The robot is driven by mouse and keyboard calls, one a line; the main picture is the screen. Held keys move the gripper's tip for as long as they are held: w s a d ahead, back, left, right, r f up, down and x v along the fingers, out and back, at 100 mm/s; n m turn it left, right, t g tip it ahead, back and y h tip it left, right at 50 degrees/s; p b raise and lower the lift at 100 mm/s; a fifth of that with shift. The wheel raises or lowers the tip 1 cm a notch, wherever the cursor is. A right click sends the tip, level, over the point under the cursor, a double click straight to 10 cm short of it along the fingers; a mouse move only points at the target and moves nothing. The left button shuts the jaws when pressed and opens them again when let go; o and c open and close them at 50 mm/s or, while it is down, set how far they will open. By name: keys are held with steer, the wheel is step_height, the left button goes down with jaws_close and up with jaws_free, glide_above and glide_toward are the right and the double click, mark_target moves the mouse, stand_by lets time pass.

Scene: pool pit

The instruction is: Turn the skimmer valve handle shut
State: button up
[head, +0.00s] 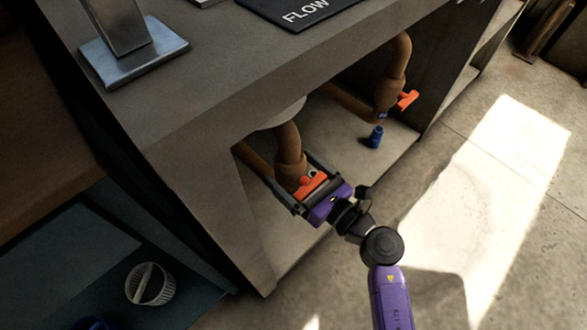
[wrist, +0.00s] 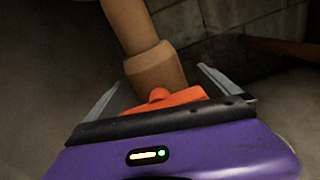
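A brown pipe with a valve body (head: 290,165) comes down under the grey counter, and an orange handle (head: 310,184) sits on its near side. My gripper (head: 288,166) reaches in with its fingers spread wide on either side of this valve. In the wrist view the orange handle (wrist: 170,98) lies between the open fingers, close to the palm, its lower part hidden by the gripper body. Contact cannot be told. A second brown valve (head: 387,95) with an orange handle (head: 408,100) is farther right. I cannot read which one is the skimmer valve.
The counter (head: 190,110) overhangs the valves, with its side wall close at left. A small blue object (head: 375,136) stands on the floor below the second valve. A white basket (head: 150,284) is at lower left. The floor at right (head: 490,190) is clear.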

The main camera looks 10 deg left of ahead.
mark_target(314, 190)
steer(key=p+v, duration=0.2)
steer(key=v, duration=0.5)
steer(key=shift+s+d, duration=0.25)
steer(key=shift+d, duration=0.1)
steer(key=shift+d, duration=0.1)
stand_by(0.3)
